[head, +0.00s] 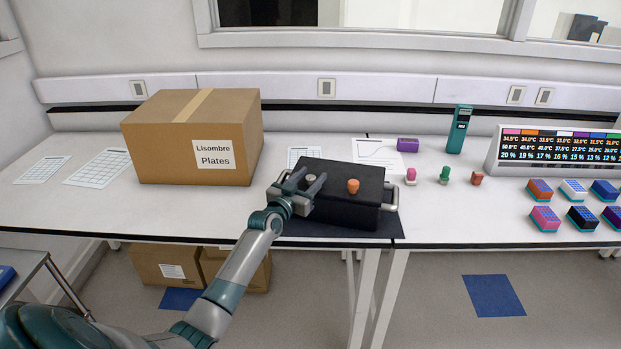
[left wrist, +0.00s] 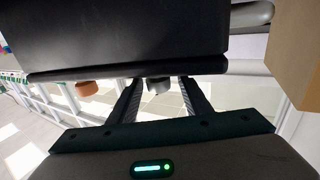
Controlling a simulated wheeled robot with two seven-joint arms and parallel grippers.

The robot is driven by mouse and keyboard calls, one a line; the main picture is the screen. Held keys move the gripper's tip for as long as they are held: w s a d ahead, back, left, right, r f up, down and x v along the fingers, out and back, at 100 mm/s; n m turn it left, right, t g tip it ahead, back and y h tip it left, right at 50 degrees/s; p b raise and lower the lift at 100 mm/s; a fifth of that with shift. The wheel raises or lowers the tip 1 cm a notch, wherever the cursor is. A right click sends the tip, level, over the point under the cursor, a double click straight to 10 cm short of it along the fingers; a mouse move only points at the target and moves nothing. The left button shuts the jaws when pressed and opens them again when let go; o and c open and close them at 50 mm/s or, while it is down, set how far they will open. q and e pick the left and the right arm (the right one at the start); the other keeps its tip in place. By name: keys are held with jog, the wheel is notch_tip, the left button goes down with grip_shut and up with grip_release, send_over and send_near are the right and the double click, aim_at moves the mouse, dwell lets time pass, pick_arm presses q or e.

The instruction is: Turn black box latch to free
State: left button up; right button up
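The black box (head: 340,208) sits on a dark mat at the front of the bench, its lid down. An orange knob (head: 353,186) stands at the right of its top; it shows at the left in the left wrist view (left wrist: 87,89). A grey knob (head: 311,178) stands at the left; it also shows in the left wrist view (left wrist: 158,86). My left gripper (head: 303,184) is at the box's left part, its fingers open on either side of the grey knob. In the left wrist view gaps show between knob and fingers (left wrist: 158,92). My right gripper is not in view.
A cardboard box (head: 180,150) labelled Lisombre Plates stands left of the black box. A metal handle (head: 391,197) sticks out at the black box's right. Small coloured knobs (head: 444,175), a display (head: 555,150) and several coloured blocks (head: 574,190) are further right.

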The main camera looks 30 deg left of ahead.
pick_arm(q)
jog(key=shift+s+d+f, duration=0.1)
jog(key=shift+s, duration=0.05)
jog(key=shift+s, duration=0.45)
jog(key=s+d+b, duration=0.1)
jog(key=s+b, duration=0.3)
jog(key=s, duration=1.2)
jog(key=shift+d+b, duration=0.15)
jog(key=shift+b, duration=0.15)
jog(key=shift+s, duration=0.1)
